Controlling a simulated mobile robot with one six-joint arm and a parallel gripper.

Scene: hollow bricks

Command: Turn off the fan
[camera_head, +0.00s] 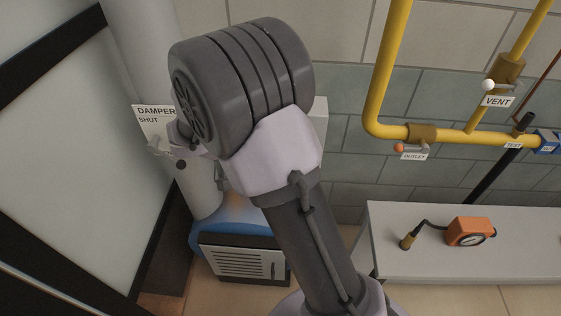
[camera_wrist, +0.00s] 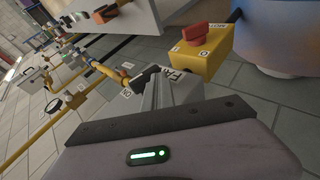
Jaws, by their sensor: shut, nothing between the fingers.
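The yellow switch box (camera_wrist: 212,58) is in the upper middle of the wrist view, with a red rotary knob (camera_wrist: 196,33) and small I and O labels on its face. A white label reading FAN (camera_wrist: 181,76) sits just below it, partly cut off from view. My gripper (camera_wrist: 162,84) is shut and empty. Its fingers are just below and left of the box in the picture; whether they touch it I cannot tell. In the head view my own arm fills the middle, and neither the fan switch nor the fingers can be made out.
A blue round body (camera_wrist: 280,35) stands beside the box. In the head view, a damper label reading SHUT (camera_head: 155,122) is left of my arm. Yellow pipes (camera_head: 385,70) run along the right wall, above a bench (camera_head: 420,262) with an orange gauge (camera_head: 469,231).

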